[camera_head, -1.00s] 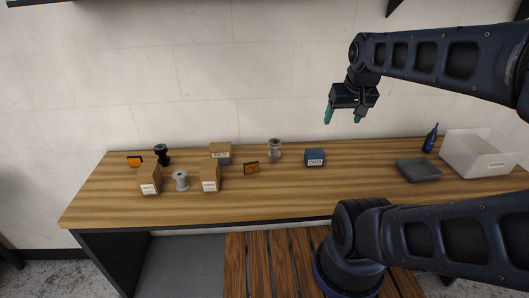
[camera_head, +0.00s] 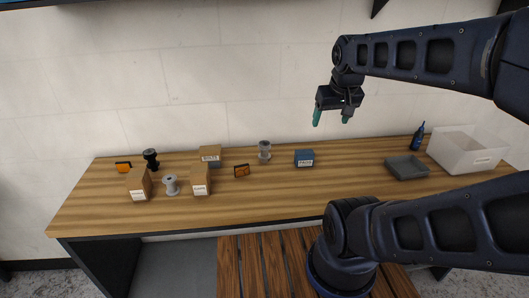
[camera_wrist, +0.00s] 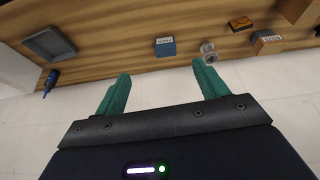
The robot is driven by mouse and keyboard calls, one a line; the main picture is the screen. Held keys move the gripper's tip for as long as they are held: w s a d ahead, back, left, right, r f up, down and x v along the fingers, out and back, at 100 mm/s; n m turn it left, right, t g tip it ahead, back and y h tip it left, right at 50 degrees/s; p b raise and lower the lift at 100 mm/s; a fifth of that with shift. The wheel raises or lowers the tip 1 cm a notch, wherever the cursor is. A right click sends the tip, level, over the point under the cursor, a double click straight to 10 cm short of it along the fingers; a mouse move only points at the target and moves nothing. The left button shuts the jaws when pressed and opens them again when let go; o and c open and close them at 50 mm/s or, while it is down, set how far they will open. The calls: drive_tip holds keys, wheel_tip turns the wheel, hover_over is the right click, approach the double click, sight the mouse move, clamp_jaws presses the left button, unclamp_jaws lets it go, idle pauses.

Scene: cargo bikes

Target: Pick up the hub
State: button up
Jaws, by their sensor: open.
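Three spool-shaped hubs stand on the wooden table. A black hub (camera_head: 151,159) is at the back left. A silver hub (camera_head: 171,185) stands between two cardboard boxes near the front. A grey hub (camera_head: 264,150) stands at the back middle; one hub also shows in the wrist view (camera_wrist: 208,52), beside a blue box. My gripper (camera_head: 331,118) is open and empty, held in the air above the table, to the right of the hubs. Its green fingers (camera_wrist: 160,92) are spread wide in the wrist view, with nothing between them.
Cardboard boxes (camera_head: 201,180) and orange-fronted reflectors (camera_head: 242,171) sit among the hubs. A blue box (camera_head: 304,158) is right of the grey hub. A grey tray (camera_head: 407,168), a blue bottle (camera_head: 417,137) and a white bin (camera_head: 464,150) stand at right. The table's front middle is clear.

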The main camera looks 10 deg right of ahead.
drive_tip(key=w+a+f+n+g+h, duration=0.1)
drive_tip(key=w+f+n+g+h, duration=0.2)
drive_tip(key=w+f+n+h, duration=0.3)
drive_tip(key=n+t+h, duration=0.2)
drive_tip(key=n+t, duration=0.7)
drive_tip(key=n, duration=1.2)
approach(266, 148)
drive_tip(key=w+f, duration=0.2)
drive_tip(key=w, duration=0.1)
drive_tip(key=shift+w+d+f+n+h, duration=0.1)
drive_tip(key=shift+w+f+n+h, duration=0.25)
drive_tip(key=shift+w, duration=0.1)
drive_tip(key=shift+x, duration=5.1)
drive_tip(key=shift+s+f, duration=0.15)
drive_tip(key=c, duration=1.2)
wheel_tip(266, 148, up, 20)
drive_tip(key=shift+d+r, duration=0.1)
